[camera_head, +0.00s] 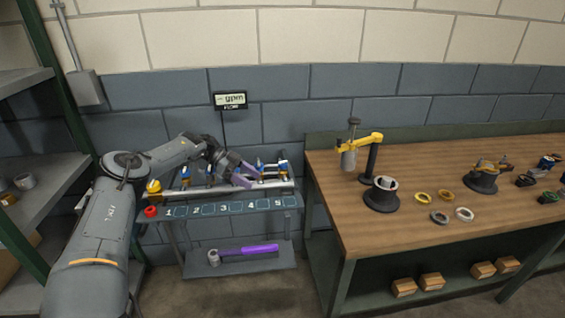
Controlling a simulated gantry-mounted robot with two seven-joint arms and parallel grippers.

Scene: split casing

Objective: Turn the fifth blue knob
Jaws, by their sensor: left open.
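A small stand on the left carries a row of blue knobs on a pipe, above a front panel (238,208) numbered 1 to 5. The fifth blue knob (283,165) is at the right end, above number 5. Another blue knob (260,164) stands just left of it, and one (186,173) shows near the left end. My left gripper (246,175), with purple fingers, is open over the row, left of the fifth knob and close to the fourth. It and my arm partly hide the middle knobs. I cannot tell whether the fingers touch anything. My right gripper is not in view.
A red button (150,211) and a yellow-topped part (153,187) are at the stand's left end. A purple-handled tool (248,250) lies on its lower shelf. A display (230,100) is above. A wooden workbench (420,225) with rings and fixtures stands at right.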

